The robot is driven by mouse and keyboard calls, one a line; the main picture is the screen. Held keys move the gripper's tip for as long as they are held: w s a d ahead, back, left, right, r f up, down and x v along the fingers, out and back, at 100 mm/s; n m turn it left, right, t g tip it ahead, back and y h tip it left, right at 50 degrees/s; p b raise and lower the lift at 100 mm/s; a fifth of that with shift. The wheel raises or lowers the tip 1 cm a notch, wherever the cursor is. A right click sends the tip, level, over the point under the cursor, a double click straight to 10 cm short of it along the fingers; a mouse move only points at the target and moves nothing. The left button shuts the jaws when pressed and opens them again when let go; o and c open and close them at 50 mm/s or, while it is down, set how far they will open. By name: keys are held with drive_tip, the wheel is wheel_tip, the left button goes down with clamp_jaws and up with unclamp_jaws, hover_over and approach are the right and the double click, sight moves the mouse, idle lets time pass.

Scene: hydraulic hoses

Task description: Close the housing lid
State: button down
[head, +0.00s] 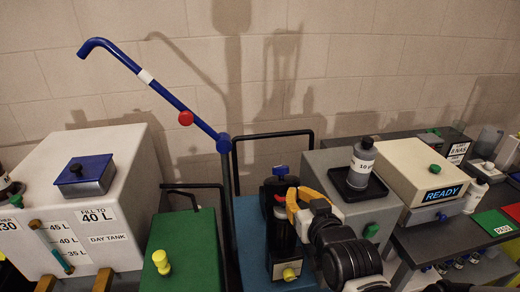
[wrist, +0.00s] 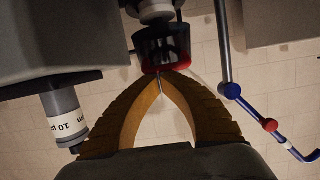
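A dark upright housing (head: 281,232) stands on the blue cabinet, with a black top part (head: 277,187) that carries a small blue piece (head: 280,170). I cannot clearly tell which piece is the lid or how far it is open. My gripper (head: 292,205) is right at the upper part of the housing, and its orange finger hides some of it. In the wrist view, which appears upside down, the orange fingertips (wrist: 161,76) meet at the red-edged end of a dark cylinder (wrist: 162,48). I see nothing clearly held between them.
A 10-micron bottle (head: 361,163) stands in a black tray on the grey box (head: 323,171), close right of my arm. A blue lever (head: 155,85) rises at left. A green cabinet (head: 183,250) and white day tank (head: 120,190) stand left.

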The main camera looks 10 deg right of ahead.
drive_tip(key=s+f+b, duration=0.3)
drive_tip(key=f+b, duration=0.1)
drive_tip(key=f, duration=0.1)
drive_tip(key=shift+s+f, duration=0.25)
drive_tip(key=shift+f, duration=0.1)
idle(1.1)
